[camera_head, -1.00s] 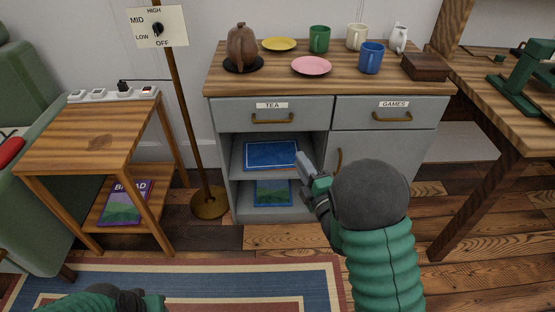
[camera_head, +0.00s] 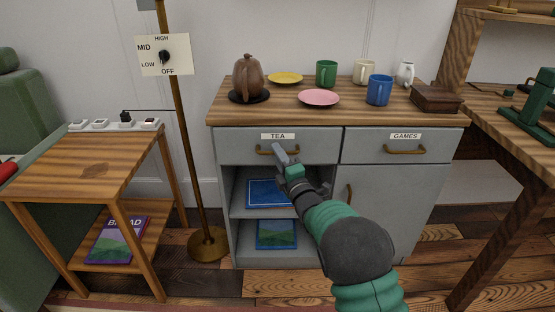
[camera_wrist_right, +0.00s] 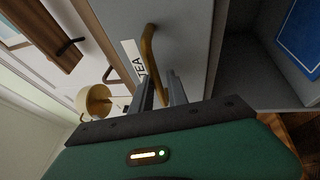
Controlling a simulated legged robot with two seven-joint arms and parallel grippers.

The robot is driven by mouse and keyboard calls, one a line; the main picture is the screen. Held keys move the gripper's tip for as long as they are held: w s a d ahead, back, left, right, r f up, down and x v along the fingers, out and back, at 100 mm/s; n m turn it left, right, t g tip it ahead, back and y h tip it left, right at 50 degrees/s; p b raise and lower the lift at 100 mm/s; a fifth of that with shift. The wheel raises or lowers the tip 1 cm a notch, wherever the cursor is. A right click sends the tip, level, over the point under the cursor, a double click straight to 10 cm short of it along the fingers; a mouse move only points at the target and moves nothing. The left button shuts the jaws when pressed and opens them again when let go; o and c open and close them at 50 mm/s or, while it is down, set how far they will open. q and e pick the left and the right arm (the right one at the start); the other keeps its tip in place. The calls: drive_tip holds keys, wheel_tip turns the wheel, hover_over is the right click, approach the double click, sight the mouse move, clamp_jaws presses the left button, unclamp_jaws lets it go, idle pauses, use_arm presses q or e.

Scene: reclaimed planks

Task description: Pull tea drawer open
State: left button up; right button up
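The tea drawer (camera_head: 235,148) is the grey left drawer of the cabinet, labelled TEA, and looks closed and flush. Its brass bar handle (camera_head: 265,152) shows in the head view; its right part is behind my gripper. My right gripper (camera_head: 283,155) is at the right part of this handle. In the right wrist view, the two fingers (camera_wrist_right: 160,90) are parted, with the handle (camera_wrist_right: 149,48) just ahead and partly between them. I cannot tell whether they touch it. The TEA label (camera_wrist_right: 134,62) is beside the left finger. My left gripper is not in view.
The games drawer (camera_head: 360,148) is to the right, above a cabinet door (camera_head: 400,190). The cabinet top (camera_head: 222,108) carries a teapot, plates and mugs. An open shelf with a blue tray (camera_head: 268,193) lies below the tea drawer. A lamp pole (camera_head: 187,140) stands at left.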

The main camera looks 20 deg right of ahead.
drive_tip(key=shift+w+r, duration=0.1)
drive_tip(key=shift+w, duration=0.1)
clamp_jaws()
idle(1.3)
